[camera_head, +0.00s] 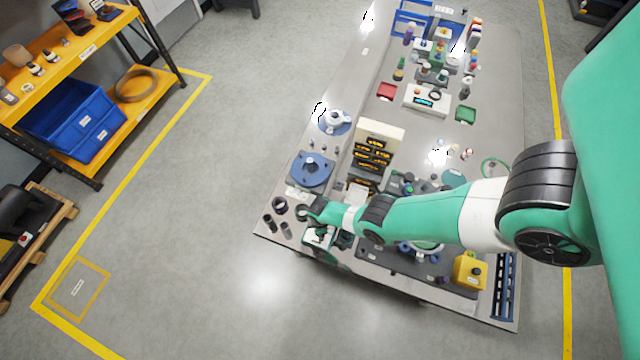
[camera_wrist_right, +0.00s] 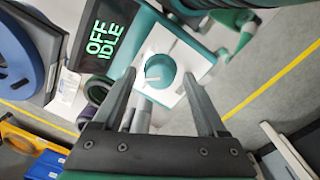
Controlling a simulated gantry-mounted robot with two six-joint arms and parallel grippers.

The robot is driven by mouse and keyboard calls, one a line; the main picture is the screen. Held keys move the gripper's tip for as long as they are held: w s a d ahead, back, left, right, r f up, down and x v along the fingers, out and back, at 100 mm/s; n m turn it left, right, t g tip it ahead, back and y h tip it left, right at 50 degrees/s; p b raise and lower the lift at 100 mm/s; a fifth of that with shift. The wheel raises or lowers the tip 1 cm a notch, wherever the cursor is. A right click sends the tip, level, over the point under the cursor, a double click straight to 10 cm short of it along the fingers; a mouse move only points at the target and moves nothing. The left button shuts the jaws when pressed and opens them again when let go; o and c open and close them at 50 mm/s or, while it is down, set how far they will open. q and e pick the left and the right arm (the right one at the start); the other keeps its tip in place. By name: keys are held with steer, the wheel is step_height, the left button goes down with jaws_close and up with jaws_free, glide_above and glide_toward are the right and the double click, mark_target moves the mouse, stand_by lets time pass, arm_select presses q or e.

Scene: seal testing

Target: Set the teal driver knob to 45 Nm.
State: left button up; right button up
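The teal knob (camera_wrist_right: 159,70) sits on a white plate (camera_wrist_right: 165,48) in the right wrist view, with a pale mark on its face. A dark display (camera_wrist_right: 103,38) beside it reads "OFF IDLE" in green letters. My right gripper (camera_wrist_right: 158,76) is open, its fingertips on either side of the knob with gaps visible; I cannot tell how far it is above the knob. In the head view my right gripper (camera_head: 314,212) is at the table's near left corner, over a white and teal device (camera_head: 319,238); the knob is not distinguishable there. My left gripper is not in view.
Dark rings and cylinders (camera_head: 279,204) stand left of the right gripper. A blue round fixture (camera_head: 313,170) and a beige rack (camera_head: 380,135) lie beyond it. A yellow box (camera_head: 468,270) stands at the near right. The floor left of the table (camera_head: 210,220) is clear.

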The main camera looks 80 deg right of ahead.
jaws_close()
steer(key=shift+m, duration=0.4)
steer(key=m+b, duration=0.1)
steer(key=m, duration=0.9)
steer(key=shift+m+g, duration=0.3)
steer(key=shift+m, duration=0.1)
steer(key=m, duration=0.6)
steer(key=shift+d, duration=0.1)
steer(key=m, duration=0.6)
steer(key=shift+m+y, duration=0.3)
